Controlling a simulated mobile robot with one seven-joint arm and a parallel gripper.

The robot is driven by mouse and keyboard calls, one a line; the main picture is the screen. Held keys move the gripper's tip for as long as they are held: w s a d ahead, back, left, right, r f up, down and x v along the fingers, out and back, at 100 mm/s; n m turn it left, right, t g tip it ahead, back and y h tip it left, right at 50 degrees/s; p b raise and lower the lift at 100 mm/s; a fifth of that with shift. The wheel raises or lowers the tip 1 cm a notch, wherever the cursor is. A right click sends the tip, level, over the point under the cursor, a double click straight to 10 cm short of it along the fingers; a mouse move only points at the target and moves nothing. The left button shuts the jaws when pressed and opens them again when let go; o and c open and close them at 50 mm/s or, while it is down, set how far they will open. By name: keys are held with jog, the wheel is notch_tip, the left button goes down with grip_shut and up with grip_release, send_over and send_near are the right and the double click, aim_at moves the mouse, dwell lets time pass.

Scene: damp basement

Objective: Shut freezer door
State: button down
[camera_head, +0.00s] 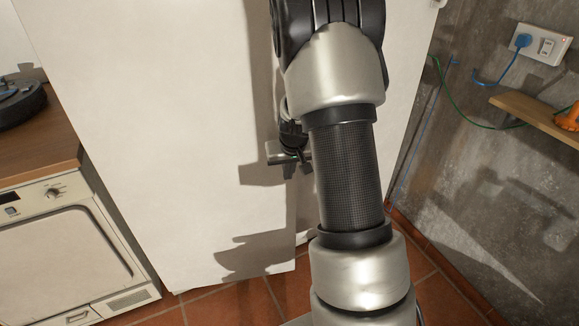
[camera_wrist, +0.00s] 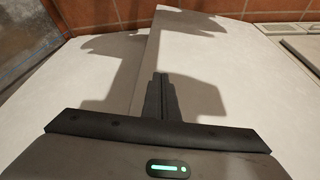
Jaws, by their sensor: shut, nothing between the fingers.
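The freezer is a tall white cabinet. Its broad front, which looks like the freezer door (camera_head: 170,130), fills the left-centre of the head view and the right of the wrist view (camera_wrist: 235,75). A vertical edge separates it from another white face (camera_head: 400,80) on the right, which is on the left in the wrist view. I cannot tell whether a gap is open at this edge. My gripper (camera_head: 303,168) is partly hidden behind my arm in the head view. In the wrist view my gripper (camera_wrist: 161,77) is shut and empty, its fingers over the edge line; contact is unclear.
A white front-loading appliance (camera_head: 65,255) under a wooden counter (camera_head: 40,135) stands at left. A concrete wall (camera_head: 490,170) is at right, with a socket (camera_head: 541,44), cables and a wooden shelf (camera_head: 535,115). Tiled floor (camera_head: 235,305) shows below.

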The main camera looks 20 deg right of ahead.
jog(key=shift+w+d+r, duration=0.1)
jog(key=shift+w+d, duration=0.15)
jog(key=shift+w, duration=0.75)
jog(key=shift+w+d, duration=0.2)
jog(key=shift+w, duration=0.75)
